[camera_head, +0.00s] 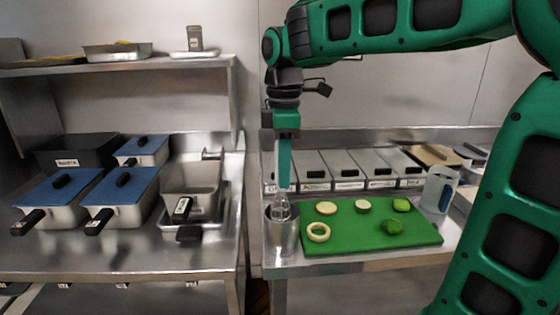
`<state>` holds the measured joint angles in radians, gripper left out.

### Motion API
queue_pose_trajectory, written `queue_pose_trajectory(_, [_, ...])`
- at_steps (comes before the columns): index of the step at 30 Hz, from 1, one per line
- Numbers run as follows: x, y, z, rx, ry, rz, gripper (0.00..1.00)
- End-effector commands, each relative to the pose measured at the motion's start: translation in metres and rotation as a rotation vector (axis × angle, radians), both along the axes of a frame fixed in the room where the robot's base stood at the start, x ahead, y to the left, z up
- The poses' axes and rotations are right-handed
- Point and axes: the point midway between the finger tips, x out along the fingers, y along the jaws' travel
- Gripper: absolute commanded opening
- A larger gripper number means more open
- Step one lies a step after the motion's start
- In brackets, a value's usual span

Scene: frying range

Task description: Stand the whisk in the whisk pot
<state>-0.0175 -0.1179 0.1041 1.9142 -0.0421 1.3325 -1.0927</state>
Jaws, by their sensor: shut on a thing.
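My gripper (284,172) points straight down over the left part of the right-hand counter. It is shut on the whisk (281,208), whose clear, rounded wire end shows just below the teal part. The exact grip on the handle is hard to make out. The whisk hangs roughly upright. Its wire end is at the mouth of the whisk pot (282,239), a grey metal cylinder standing at the counter's left edge. The lower tip of the whisk is hidden by the pot's front wall, so I cannot tell how deep it reaches.
A green cutting board (372,239) with several vegetable pieces lies right of the pot. Lidded containers (349,170) line the back. A clear jug (439,189) stands at right. The left counter (130,256) holds blue-lidded pans (125,186). A gap separates the counters.

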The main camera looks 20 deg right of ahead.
Motion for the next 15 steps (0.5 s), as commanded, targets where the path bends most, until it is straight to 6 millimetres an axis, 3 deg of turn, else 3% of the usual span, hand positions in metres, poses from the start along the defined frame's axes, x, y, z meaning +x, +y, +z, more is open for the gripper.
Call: queue_pose_trajectory(15, [0.000, 0.001, -0.037, 0.000, 0.000, 0.002, 0.00])
